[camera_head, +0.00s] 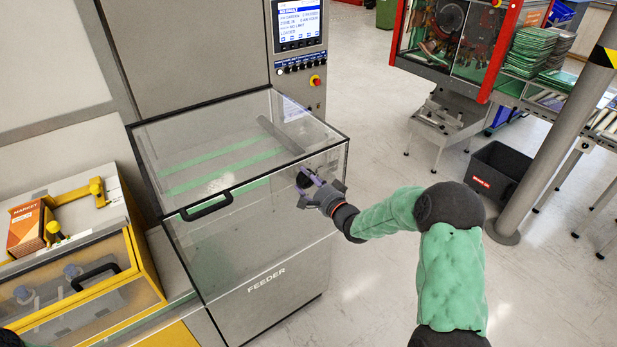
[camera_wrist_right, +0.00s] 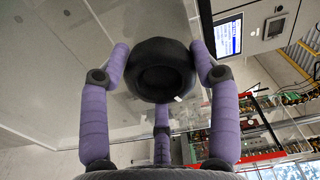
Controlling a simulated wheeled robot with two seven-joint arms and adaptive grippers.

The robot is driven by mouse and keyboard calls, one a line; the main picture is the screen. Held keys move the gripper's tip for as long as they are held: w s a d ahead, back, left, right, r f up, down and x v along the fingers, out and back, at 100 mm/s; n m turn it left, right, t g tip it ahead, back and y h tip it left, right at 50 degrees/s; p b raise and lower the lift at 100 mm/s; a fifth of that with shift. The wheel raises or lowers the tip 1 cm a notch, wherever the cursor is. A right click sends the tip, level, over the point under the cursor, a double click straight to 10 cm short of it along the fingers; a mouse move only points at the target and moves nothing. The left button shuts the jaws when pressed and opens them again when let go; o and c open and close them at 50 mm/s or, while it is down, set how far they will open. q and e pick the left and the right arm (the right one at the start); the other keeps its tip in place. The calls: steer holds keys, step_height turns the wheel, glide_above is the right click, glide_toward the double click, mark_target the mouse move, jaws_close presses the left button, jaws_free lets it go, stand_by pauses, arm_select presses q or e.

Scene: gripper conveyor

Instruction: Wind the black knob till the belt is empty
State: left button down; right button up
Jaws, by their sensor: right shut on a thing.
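The black knob (camera_wrist_right: 160,70) fills the middle of the right wrist view, with my right gripper's purple fingers around it. My right gripper (camera_head: 312,180) is shut on the knob at the right end of the feeder's front face in the head view, where the gripper mostly hides the knob. The feeder (camera_head: 250,245) has a clear cover. Under it, green strips (camera_head: 222,172) run along the belt, and a grey bar (camera_head: 281,135) lies at an angle near the back. I cannot tell through the cover whether anything lies on the belt.
A black handle (camera_head: 206,207) sticks out from the feeder's cover. A yellow-framed machine (camera_head: 148,262) with an orange box (camera_head: 26,228) stands at the left. A control screen (camera_head: 298,22) is behind. A grey post (camera_head: 548,140) and black bin (camera_head: 497,172) stand at the right.

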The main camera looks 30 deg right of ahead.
steer(key=m, duration=0.1)
steer(key=m+p, duration=0.1)
steer(key=m, duration=0.1)
steer(key=m+p, duration=0.1)
steer(key=shift+s+a+f+m, duration=0.1)
steer(key=shift+a+f+m, duration=0.2)
steer(key=shift+a, duration=0.05)
steer(key=m+p, duration=0.2)
steer(key=m, duration=0.1)
steer(key=shift+m, duration=0.4)
steer(key=m+p, duration=0.2)
steer(key=m, duration=0.3)
steer(key=shift+r+p, duration=0.15)
steer(key=shift+p, duration=0.2)
steer(key=shift+d+r+m+p, duration=0.15)
steer(key=shift+m+p, duration=0.35)
steer(key=shift+m, duration=0.6)
steer(key=o, duration=1.1)
steer(key=shift+r, duration=0.1)
steer(key=shift+o, duration=0.2)
steer(key=shift+d, duration=0.1)
steer(key=shift+s+d+m, duration=0.1)
steer(key=shift+s+m, duration=0.2)
steer(key=shift+s, duration=0.05)
steer(key=s, duration=1.1)
steer(key=shift+d, duration=0.35)
